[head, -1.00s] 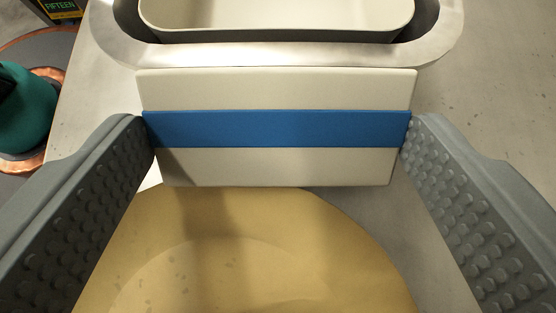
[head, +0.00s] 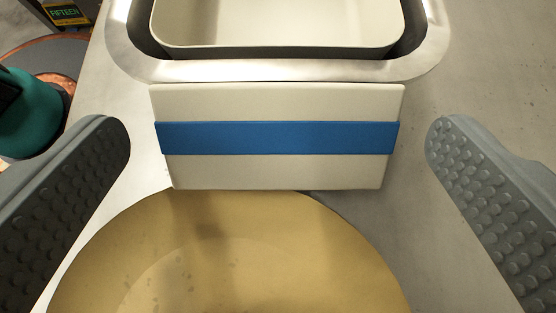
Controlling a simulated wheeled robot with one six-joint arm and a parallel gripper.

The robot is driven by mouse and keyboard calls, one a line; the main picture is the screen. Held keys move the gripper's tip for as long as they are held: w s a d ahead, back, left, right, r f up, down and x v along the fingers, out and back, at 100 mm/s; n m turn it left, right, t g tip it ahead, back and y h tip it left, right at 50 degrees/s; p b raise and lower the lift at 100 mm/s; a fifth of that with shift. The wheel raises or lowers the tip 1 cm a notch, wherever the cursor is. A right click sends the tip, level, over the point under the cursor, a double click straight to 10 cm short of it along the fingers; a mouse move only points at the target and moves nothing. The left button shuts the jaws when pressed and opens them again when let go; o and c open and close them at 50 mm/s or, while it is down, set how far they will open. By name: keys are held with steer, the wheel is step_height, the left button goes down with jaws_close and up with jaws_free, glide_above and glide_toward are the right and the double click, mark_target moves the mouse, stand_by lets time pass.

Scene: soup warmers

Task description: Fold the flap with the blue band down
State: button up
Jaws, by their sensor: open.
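The cream flap with the blue band (head: 278,138) is in the middle of the head view, just below the metal rim of the warmer. The blue band runs across its full width. My gripper (head: 278,137) is open, with one grey studded finger to the left of the flap and one to the right. Both fingers are apart from the flap, with a clear gap on each side. Whether the flap lies flat or hangs at a slant is hard to tell from this angle.
A cream pan (head: 280,25) sits in the metal-rimmed well (head: 280,71) behind the flap. A round tan disc (head: 230,265) lies in front of it. A teal object (head: 35,112) and a small FIFTEEN display (head: 63,12) are at the left. The grey counter is clear at the right.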

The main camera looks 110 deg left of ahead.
step_height(320, 180, up, 9)
stand_by(0.4)
steer(key=shift+c, duration=1.3)
steer(key=shift+w+d+f+h, duration=0.1)
steer(key=shift+w+d+h, duration=0.05)
steer(key=shift+d+h, duration=0.2)
steer(key=c, duration=0.3)
steer(key=d+h, duration=0.1)
steer(key=w+d+f+h, duration=0.1)
steer(key=d, duration=0.1)
steer(key=d+t+h, duration=0.1)
steer(key=d, duration=0.1)
steer(key=shift+w+d+f, duration=0.15)
steer(key=shift+w+d, duration=0.05)
steer(key=shift+w, duration=0.1)
steer(key=c, duration=1.5)
steer(key=shift+f, duration=0.2)
jaws_close()
steer(key=x, duration=0.9)
steer(key=shift+a+f, duration=0.15)
steer(key=shift+f, duration=0.1)
